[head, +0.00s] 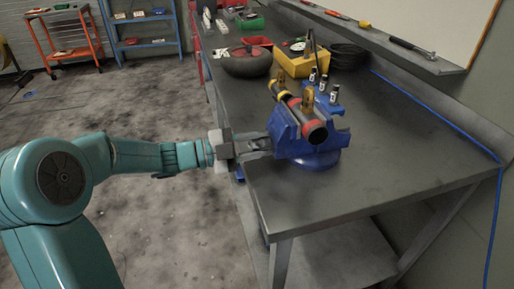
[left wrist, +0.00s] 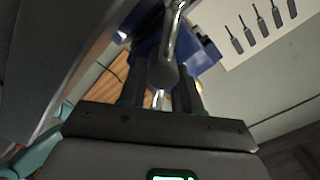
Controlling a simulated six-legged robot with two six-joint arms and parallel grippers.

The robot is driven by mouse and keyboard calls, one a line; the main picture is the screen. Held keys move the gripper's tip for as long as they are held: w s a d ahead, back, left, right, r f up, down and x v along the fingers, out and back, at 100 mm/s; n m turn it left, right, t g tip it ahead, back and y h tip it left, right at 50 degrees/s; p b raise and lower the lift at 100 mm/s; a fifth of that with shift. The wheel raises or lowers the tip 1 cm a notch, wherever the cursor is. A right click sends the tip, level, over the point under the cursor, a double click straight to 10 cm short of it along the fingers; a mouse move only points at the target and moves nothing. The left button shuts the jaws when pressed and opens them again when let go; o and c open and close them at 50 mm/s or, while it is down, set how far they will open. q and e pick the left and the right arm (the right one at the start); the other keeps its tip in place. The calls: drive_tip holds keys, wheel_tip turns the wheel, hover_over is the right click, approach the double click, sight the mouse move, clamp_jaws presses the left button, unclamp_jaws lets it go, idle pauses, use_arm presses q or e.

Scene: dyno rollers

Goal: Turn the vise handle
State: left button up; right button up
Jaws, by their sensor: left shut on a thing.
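The blue vise (head: 318,158) stands on the near edge of the grey workbench, with a dark cylinder with red and yellow bands (head: 314,132) lying across its top. My left gripper (head: 262,146) reaches in from the left at the front of the vise, shut on the vise handle. In the left wrist view the vise handle (left wrist: 171,35) is a shiny metal bar with a rounded end, lying between the dark fingers of my left gripper (left wrist: 160,85). The blue vise body (left wrist: 205,52) shows behind it. In the head view the handle is mostly hidden by the gripper. My right gripper is not in view.
The workbench (head: 400,140) is clear to the right of the vise. Behind the vise are small bottles (head: 323,83), a yellow bin (head: 298,64), a dark round object (head: 247,65) and a black coil (head: 348,56). A blue cable (head: 440,118) runs along the back.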

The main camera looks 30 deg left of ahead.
use_arm(q)
drive_tip(key=m+b, duration=0.1)
drive_tip(key=b, duration=0.1)
drive_tip(key=f+m+b, duration=0.1)
drive_tip(key=b, duration=0.1)
drive_tip(key=shift+m, duration=0.4)
drive_tip(key=shift+r+m+b, duration=0.1)
drive_tip(key=shift+m+b, duration=0.7)
drive_tip(key=shift+b, duration=0.3)
drive_tip(key=shift+r+m+b, duration=0.15)
drive_tip(key=shift+m+b, duration=0.2)
drive_tip(key=shift+m, duration=0.05)
drive_tip(key=o, duration=1)
drive_tip(key=shift+c, duration=0.2)
drive_tip(key=v, duration=1.6)
drive_tip(key=shift+a+p, duration=0.15)
drive_tip(key=shift+p, duration=0.3)
